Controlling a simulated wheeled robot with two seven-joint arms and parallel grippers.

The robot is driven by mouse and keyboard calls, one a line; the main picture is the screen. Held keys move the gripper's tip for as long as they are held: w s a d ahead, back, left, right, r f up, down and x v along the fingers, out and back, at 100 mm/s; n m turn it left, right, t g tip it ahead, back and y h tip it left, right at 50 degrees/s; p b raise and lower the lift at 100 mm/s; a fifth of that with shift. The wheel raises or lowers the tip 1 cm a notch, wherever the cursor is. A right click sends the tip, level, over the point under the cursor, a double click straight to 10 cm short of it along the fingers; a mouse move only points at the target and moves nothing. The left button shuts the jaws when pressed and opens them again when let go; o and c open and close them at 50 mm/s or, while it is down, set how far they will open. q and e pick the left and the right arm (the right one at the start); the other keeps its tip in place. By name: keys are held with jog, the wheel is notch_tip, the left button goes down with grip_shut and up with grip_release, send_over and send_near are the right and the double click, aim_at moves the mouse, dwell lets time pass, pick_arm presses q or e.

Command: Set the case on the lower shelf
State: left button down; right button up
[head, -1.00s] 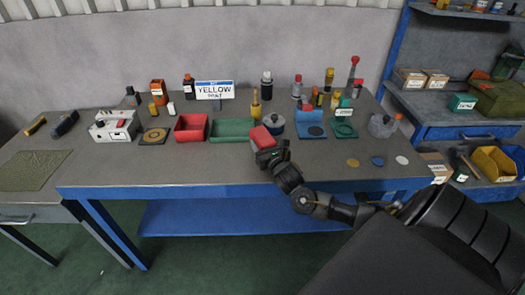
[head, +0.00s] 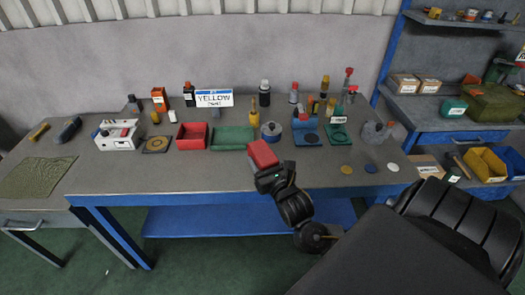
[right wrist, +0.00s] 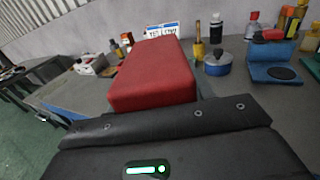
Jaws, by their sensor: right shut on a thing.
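The case appears to be the red box (head: 262,154) at the front middle of the workbench. My right gripper (head: 270,172) is shut on it. In the right wrist view the red case (right wrist: 155,75) stretches away from the gripper, its long top face upward; the fingers' contact is hidden. The blue lower shelf (head: 240,220) runs beneath the worktop, and its visible part is bare. I cannot tell whether the case touches the worktop. My left gripper is out of view.
The worktop (head: 215,178) holds a red bin (head: 192,136), a green tray (head: 232,138), a blue-grey pot (head: 271,131) and a white box (head: 117,136). Its blue front edge (head: 180,194) lies above the lower shelf. The front left worktop is clear.

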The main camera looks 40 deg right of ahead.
dwell(0.4)
jog(key=s+a+r+n+g+y+b, duration=0.1)
jog(key=s+a+r+n+y+b, duration=0.1)
jog(key=a+n+y, duration=0.6)
jog(key=s+a+y+b, duration=0.1)
jog(key=a+y, duration=0.4)
jog(key=a, duration=0.2)
jog(key=shift+s+n+g, duration=0.3)
jog(key=shift+s, duration=0.1)
